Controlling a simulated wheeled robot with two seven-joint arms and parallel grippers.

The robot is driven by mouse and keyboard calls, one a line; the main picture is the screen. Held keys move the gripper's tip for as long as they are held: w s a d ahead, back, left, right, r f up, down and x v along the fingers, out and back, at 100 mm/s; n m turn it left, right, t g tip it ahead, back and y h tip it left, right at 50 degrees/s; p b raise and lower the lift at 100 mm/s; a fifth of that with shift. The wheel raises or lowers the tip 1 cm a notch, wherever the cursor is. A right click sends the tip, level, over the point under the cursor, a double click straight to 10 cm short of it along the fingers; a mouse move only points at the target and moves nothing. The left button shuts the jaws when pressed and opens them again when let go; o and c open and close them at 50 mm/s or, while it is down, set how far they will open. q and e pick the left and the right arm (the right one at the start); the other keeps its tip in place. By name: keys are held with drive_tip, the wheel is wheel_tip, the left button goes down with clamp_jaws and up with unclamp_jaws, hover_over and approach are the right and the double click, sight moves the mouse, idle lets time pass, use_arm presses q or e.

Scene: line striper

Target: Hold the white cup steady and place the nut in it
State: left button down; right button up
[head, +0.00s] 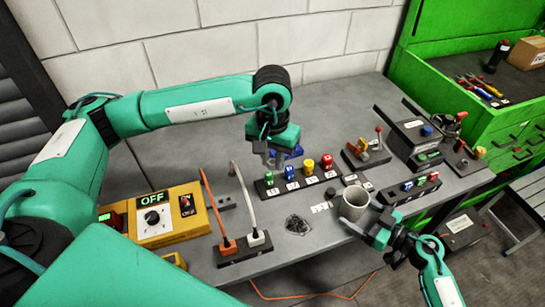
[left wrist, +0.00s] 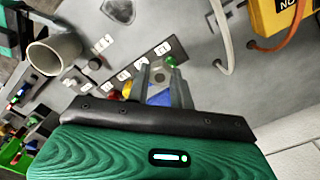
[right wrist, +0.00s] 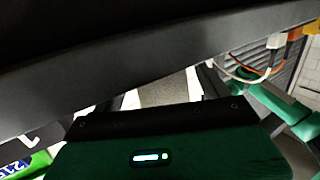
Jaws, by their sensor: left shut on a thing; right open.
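The white cup (head: 354,203) looks grey-white and stands upright at the front right of the workbench; it also shows at upper left in the left wrist view (left wrist: 56,52). My left gripper (head: 275,157) is above the bench behind the labelled rack, shut on a blue piece (head: 294,152). That piece shows between the fingers in the left wrist view (left wrist: 160,97); I cannot make out whether it is the nut. My right gripper (head: 368,230) is open beside the cup's near side. Whether its fingers touch the cup is unclear. In the right wrist view a grey surface shows between its fingers.
The labelled rack (head: 315,182) holds green, blue, yellow and red pieces, left of the cup. A dark patch (head: 298,225) lies in front of it. A socket strip (head: 243,250) with orange and white cables and a yellow switch box (head: 155,222) stand left. Lever devices stand right.

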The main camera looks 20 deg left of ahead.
use_arm(q)
drive_tip(key=shift+r, duration=0.1)
use_arm(e)
drive_tip(key=shift+w+a, duration=0.15)
drive_tip(key=shift+a, duration=0.25)
drive_tip(key=c, duration=0.7)
use_arm(q)
drive_tip(key=w+d+n, duration=0.4)
drive_tip(key=d, duration=0.7)
use_arm(e)
drive_tip(key=shift+c, duration=0.2)
use_arm(q)
drive_tip(key=r+n, duration=0.2)
drive_tip(key=n, duration=0.3)
hover_over(358, 193)
drive_tip(key=s, duration=0.3)
use_arm(e)
drive_tip(key=shift+f, duration=0.1)
use_arm(q)
drive_tip(key=shift+a+f, duration=0.15)
drive_tip(key=shift+f, duration=5.4)
